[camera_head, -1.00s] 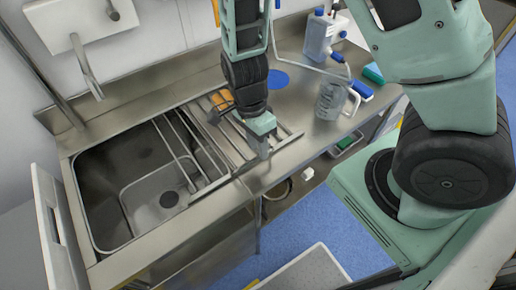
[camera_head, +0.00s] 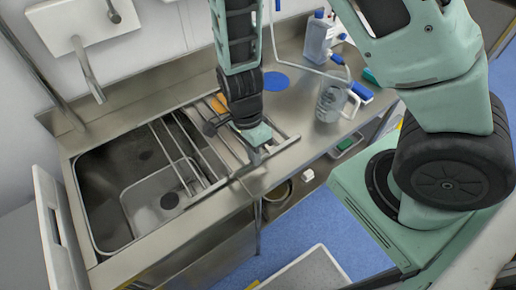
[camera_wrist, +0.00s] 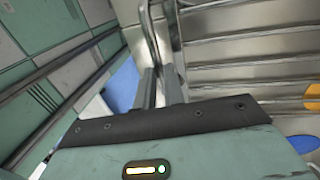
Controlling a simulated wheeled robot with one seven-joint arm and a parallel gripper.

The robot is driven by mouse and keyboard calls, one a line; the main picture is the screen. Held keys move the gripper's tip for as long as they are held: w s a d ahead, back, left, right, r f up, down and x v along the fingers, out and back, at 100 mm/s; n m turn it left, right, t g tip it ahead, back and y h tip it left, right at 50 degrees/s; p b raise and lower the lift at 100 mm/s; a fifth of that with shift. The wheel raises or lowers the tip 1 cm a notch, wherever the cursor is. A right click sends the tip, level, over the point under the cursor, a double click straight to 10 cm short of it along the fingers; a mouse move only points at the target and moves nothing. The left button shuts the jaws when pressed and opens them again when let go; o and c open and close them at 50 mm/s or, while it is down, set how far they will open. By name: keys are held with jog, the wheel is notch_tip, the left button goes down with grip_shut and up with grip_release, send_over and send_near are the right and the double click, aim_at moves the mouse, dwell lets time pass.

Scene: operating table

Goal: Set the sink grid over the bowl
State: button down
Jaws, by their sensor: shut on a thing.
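The sink grid (camera_head: 284,147), a rack of thin metal bars, lies partly over the right side of the sink bowl (camera_head: 110,185) and partly over the steel counter to its right. The left part of the bowl is uncovered. My gripper (camera_head: 256,158) points down at the grid's front edge, toward its right end, and is shut on the front bar. In the wrist view the two fingers (camera_wrist: 160,88) meet the bar, and the grid's parallel bars (camera_wrist: 235,70) run off to the right. My wrist hides part of the grid's middle in the head view.
An orange sponge (camera_head: 217,102) sits at the grid's back edge. A tap (camera_head: 88,70) hangs behind the bowl.

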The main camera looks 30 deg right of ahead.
jog(key=a+p, duration=0.3)
jog(key=a, duration=0.4)
jog(key=s+a+p, duration=0.1)
jog(key=a+p, duration=0.1)
jog(key=a, duration=0.6)
jog(key=a+p, duration=0.3)
jog(key=a, duration=0.5)
jog(key=shift+s+a+r+p, duration=0.1)
jog(key=shift+s+p, duration=0.2)
jog(key=shift+s, duration=0.1)
jog(key=c, duration=1.5)
grip_release()
jog(key=shift+a, duration=0.1)
jog(key=shift+w+r, duration=0.1)
jog(key=shift+r, duration=0.15)
jog(key=w+r+b, duration=0.1)
jog(key=r, duration=0.4)
jog(key=w+r+b, duration=0.1)
jog(key=r, duration=0.5)
jog(key=w+r+b, duration=0.1)
jog(key=r, duration=0.4)
jog(key=shift+w+r, duration=0.1)
jog(key=shift+r, duration=0.15)
